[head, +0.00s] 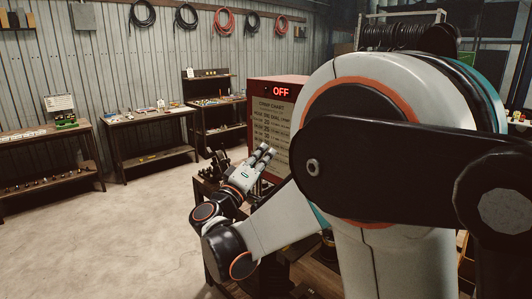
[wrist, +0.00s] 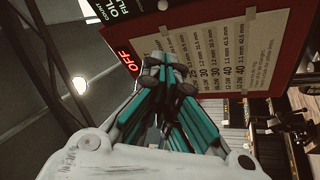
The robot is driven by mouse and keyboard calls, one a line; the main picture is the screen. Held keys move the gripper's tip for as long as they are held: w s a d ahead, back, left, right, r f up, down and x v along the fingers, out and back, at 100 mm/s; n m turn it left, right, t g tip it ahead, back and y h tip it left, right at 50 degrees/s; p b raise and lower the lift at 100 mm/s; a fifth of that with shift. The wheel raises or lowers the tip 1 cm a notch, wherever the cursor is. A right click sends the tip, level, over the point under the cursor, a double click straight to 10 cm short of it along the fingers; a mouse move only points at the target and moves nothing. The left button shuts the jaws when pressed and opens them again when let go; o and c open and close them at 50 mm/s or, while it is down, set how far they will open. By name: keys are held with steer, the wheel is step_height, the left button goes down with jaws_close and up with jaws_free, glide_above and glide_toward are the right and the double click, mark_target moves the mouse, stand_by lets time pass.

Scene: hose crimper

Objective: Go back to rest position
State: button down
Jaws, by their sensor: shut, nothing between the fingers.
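My gripper (head: 266,153) is in front of the red crimper cabinet in the head view, its fingers pointing up and to the right. In the wrist view my gripper (wrist: 168,68) shows its teal fingers drawn together, with nothing between them. The red crimper cabinet (head: 277,82) has a lit red OFF display (head: 281,92) and a pale crimp chart (head: 272,125). In the wrist view the chart (wrist: 215,65) lies beyond the fingertips, and the OFF display (wrist: 130,62) is just left of them. Whether the fingers touch the cabinet cannot be told.
Workbenches (head: 148,115) and a shelf unit (head: 212,100) with small parts stand along the back wall. Coiled hoses (head: 223,22) hang on the corrugated wall. The concrete floor (head: 120,230) at the left is clear. My arm hides much of the right side.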

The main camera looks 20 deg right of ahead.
steer(key=s+d+f+m+g+y+b, duration=0.1)
steer(key=s+d+f+g+y+b, duration=0.15)
steer(key=s+f, duration=0.35)
steer(key=s+d+f+g+y+b, duration=0.2)
steer(key=s+f+g+y, duration=0.15)
steer(key=s+f, duration=0.25)
steer(key=s+a+f+y+b, duration=0.4)
steer(key=s+a+f+y, duration=0.7)
steer(key=s, duration=0.6)
step_height(320, 180, down, 3)
steer(key=shift+a+f+b, duration=0.2)
steer(key=shift+a+b, duration=0.2)
steer(key=shift+a, duration=0.65)
steer(key=c, duration=2.4)
jaws_free()
steer(key=shift+s, duration=0.1)
